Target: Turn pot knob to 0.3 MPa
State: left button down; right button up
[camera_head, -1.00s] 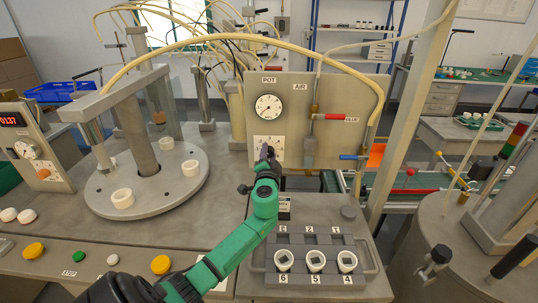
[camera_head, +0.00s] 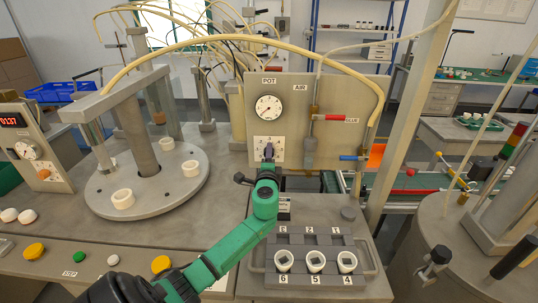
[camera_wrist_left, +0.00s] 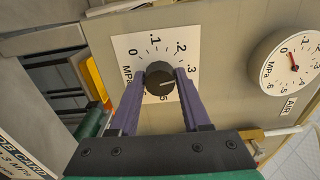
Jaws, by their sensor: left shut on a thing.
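The pot knob (camera_wrist_left: 159,79) is a dark round knob on a white scale plate (camera_wrist_left: 127,48) marked in MPa. My left gripper (camera_wrist_left: 160,88) is shut on it, with one purple finger on each side. The knob's pale mark points right in the wrist view, near the .3 side; a finger covers part of the scale there, so I cannot read it exactly. In the head view, the left gripper (camera_head: 268,152) is in front of the plate (camera_head: 280,144), below the POT gauge (camera_head: 268,107). The gauge (camera_wrist_left: 290,62) also shows in the wrist view. My right gripper is out of view.
A red-handled valve (camera_head: 335,117) and a blue-handled valve (camera_head: 352,157) are right of the plate. A tray (camera_head: 316,240) with several white sockets stands below. A round grey turntable (camera_head: 150,208) with white rings is to the left.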

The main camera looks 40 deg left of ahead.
pick_arm(q)
jog(key=shift+d+f+m, duration=0.1)
jog(key=shift+f+m, duration=0.1)
jog(key=shift+m, duration=0.7)
jog(key=shift+c, duration=1.9)
grip_release()
jog(key=shift+r, duration=0.1)
jog(key=b+v, duration=0.2)
jog(key=v, duration=1.2)
jog(key=shift+s+d, duration=0.25)
